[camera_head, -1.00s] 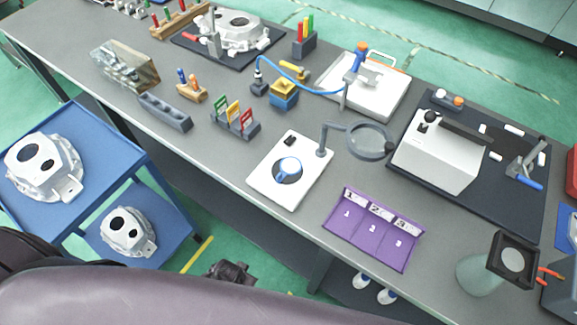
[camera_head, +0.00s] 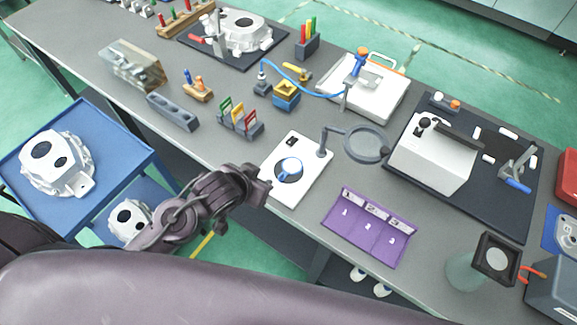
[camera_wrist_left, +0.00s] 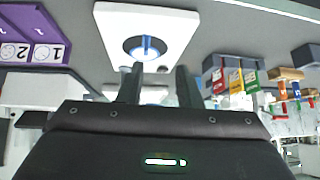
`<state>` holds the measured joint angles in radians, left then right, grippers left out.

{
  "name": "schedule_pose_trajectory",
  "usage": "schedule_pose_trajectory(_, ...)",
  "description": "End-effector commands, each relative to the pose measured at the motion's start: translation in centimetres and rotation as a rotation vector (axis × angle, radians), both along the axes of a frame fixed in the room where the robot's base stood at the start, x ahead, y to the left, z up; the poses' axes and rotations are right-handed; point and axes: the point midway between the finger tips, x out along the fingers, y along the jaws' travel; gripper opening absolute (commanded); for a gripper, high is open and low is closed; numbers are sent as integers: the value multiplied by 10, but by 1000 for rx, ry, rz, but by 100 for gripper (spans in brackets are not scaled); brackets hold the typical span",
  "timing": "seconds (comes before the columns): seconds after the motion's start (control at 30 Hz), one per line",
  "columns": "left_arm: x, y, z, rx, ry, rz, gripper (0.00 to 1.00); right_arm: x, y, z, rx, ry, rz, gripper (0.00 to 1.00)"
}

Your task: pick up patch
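No thing in view can be told for certain as the patch. A white board (camera_head: 312,165) lies at the table's near edge, with a round white and blue piece (camera_head: 290,168) on it and a small dark square near its far corner. My left gripper (camera_head: 262,184) is just left of this board, at the table edge. In the left wrist view the two fingers (camera_wrist_left: 158,85) stand apart with nothing seen held between them; the white board (camera_wrist_left: 112,22) and the round piece (camera_wrist_left: 145,48) show beyond the fingertips. My right gripper is not in view.
A magnifier (camera_head: 366,145) on an arm stands beside the board. A purple tray (camera_head: 348,232) with numbered compartments lies to the right. A rack with coloured cards (camera_head: 238,122) stands behind left. A blue cart (camera_head: 118,158) with castings is at the left.

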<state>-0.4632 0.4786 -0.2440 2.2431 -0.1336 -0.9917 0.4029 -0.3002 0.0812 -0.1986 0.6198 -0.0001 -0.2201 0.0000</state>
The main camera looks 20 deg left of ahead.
Motion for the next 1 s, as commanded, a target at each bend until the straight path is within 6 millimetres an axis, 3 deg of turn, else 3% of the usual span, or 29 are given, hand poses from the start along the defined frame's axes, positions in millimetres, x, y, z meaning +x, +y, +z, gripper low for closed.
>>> schedule_pose_trajectory(0.57, 31, -19, -30, -91, -84, -87, 32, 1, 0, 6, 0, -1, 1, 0)
schedule_pose_trajectory(1.0, 59, -32, -66, -87, -85, -89, 32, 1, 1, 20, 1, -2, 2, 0)
